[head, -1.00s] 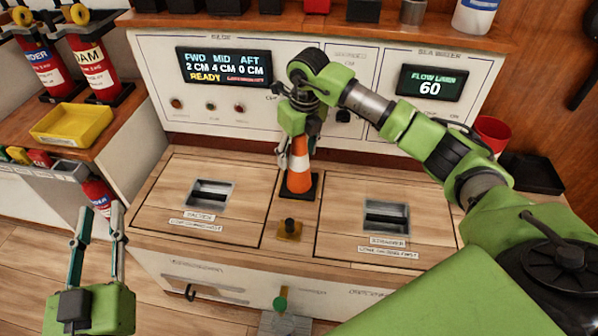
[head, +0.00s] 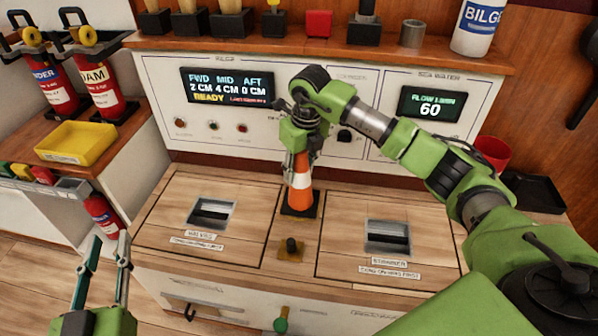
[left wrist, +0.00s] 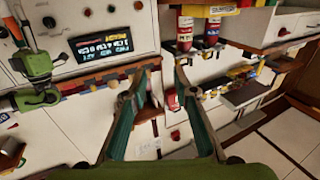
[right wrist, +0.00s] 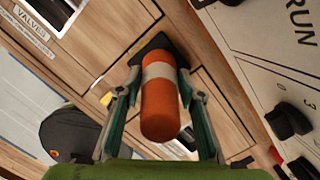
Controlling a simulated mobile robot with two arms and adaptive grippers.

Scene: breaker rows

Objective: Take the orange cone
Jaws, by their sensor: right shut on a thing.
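The orange cone (head: 301,196) with a white band and a black square base stands upright on the wooden bench top, between two hatches. My right gripper (head: 302,150) is shut on its upper part from above. In the right wrist view the cone (right wrist: 160,100) lies between the two fingers, its black base beyond them against the wood. My left gripper (head: 109,245) is open and empty at the lower left, away from the cone; its spread fingers also show in the left wrist view (left wrist: 162,85).
A valves hatch (head: 165,222) lies left of the cone and a strainer hatch (head: 350,260) right of it. The control panel (head: 290,110) rises behind. A yellow tray (head: 77,143) sits on the left counter.

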